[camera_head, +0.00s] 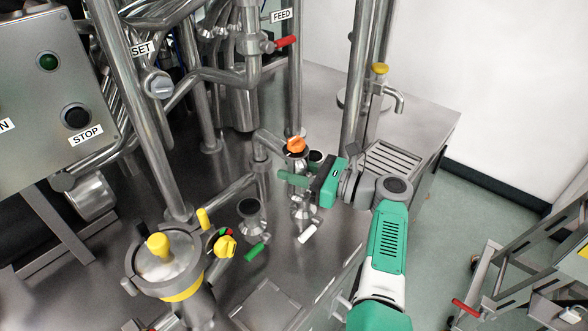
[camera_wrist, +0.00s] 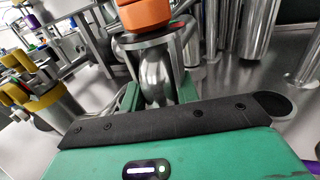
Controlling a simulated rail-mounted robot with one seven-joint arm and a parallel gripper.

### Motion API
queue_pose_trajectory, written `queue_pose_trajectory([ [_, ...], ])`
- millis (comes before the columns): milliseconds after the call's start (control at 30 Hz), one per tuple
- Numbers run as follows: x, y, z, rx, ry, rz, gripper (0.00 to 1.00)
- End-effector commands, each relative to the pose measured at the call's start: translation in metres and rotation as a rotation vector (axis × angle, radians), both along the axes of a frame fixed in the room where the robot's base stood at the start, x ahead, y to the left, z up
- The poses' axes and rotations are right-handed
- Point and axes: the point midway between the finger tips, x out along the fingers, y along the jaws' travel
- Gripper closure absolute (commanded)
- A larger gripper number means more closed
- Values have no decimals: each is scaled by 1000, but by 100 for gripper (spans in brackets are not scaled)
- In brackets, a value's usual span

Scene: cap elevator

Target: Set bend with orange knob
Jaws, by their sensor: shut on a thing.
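The bend with the orange knob (camera_head: 297,145) stands upright on the steel table, near its middle. Its steel body (camera_wrist: 155,72) shows between my green fingers in the wrist view, below the orange knob (camera_wrist: 144,15). My gripper (camera_head: 290,179) reaches in from the right and is shut on the bend's steel body below the knob. In the head view the fingers hide part of the body. Whether the bend's lower end touches the fitting beneath it is hard to tell.
A dark-topped port with a green handle (camera_head: 257,251) and a white handle (camera_head: 307,234) lie in front. A yellow-knobbed vessel (camera_head: 167,262) stands at left front. Vertical steel pipes (camera_head: 355,90) rise behind. A grated drain (camera_head: 390,160) and tap lie at right.

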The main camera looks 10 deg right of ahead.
Motion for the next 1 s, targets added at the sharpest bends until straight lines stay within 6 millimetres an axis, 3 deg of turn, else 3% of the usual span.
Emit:
queue_pose_trajectory([
  [567, 0, -1, -1, -1, 2, -2, 100],
  [600, 0, -1, -1, 0, 1, -2, 64],
  [667, 0, -1, -1, 0, 1, -2, 52],
  [700, 0, -1, -1, 0, 1, -2, 48],
  [1000, -2, -4, 1, 1, 1, -2, 48],
])
